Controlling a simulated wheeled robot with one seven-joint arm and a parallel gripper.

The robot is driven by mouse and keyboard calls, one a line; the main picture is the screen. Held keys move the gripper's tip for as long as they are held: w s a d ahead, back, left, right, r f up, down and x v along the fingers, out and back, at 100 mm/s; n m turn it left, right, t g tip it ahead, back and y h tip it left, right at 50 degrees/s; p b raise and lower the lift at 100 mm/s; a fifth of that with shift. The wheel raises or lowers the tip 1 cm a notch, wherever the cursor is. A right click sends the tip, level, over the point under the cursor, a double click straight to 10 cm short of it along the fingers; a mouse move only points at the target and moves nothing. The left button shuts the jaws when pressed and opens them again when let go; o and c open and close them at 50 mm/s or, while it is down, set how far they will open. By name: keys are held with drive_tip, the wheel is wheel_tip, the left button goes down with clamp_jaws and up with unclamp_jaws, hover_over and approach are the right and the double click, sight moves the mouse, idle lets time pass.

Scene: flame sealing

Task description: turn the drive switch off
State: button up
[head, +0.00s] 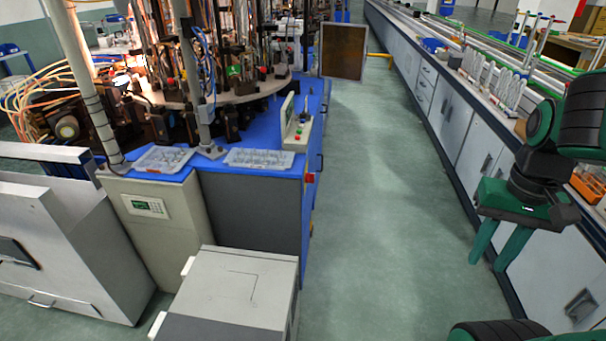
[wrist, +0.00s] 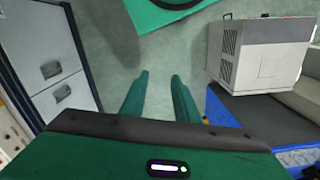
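My gripper (head: 487,265) hangs over the right side of the aisle, beside the long bench, with its fingers pointing down. Its two green fingers are apart with nothing between them, as the wrist view (wrist: 160,76) also shows. A small upright control panel with buttons (head: 298,130) stands on the blue machine table's right edge. A red switch-like part (head: 309,178) sits on the table's side below it. No label is readable, so I cannot tell which is the drive switch. My gripper is far to the right of both and touches neither.
The blue-topped machine (head: 240,183) carries two clear trays of small parts. A grey-white cabinet (head: 240,285) stands in front of it. A long bench with drawers and doors (head: 455,120) lines the right. The green aisle floor (head: 385,200) between is clear.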

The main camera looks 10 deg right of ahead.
drive_tip(key=w+m+g, duration=0.1)
drive_tip(key=w, duration=0.9)
drive_tip(key=m+t+y, duration=0.5)
drive_tip(key=m+y, duration=0.8)
drive_tip(key=m, duration=0.1)
approach(310, 178)
drive_tip(key=x, duration=0.6)
drive_tip(key=shift+w+a+r, duration=0.25)
drive_tip(key=shift+w+a, duration=0.1)
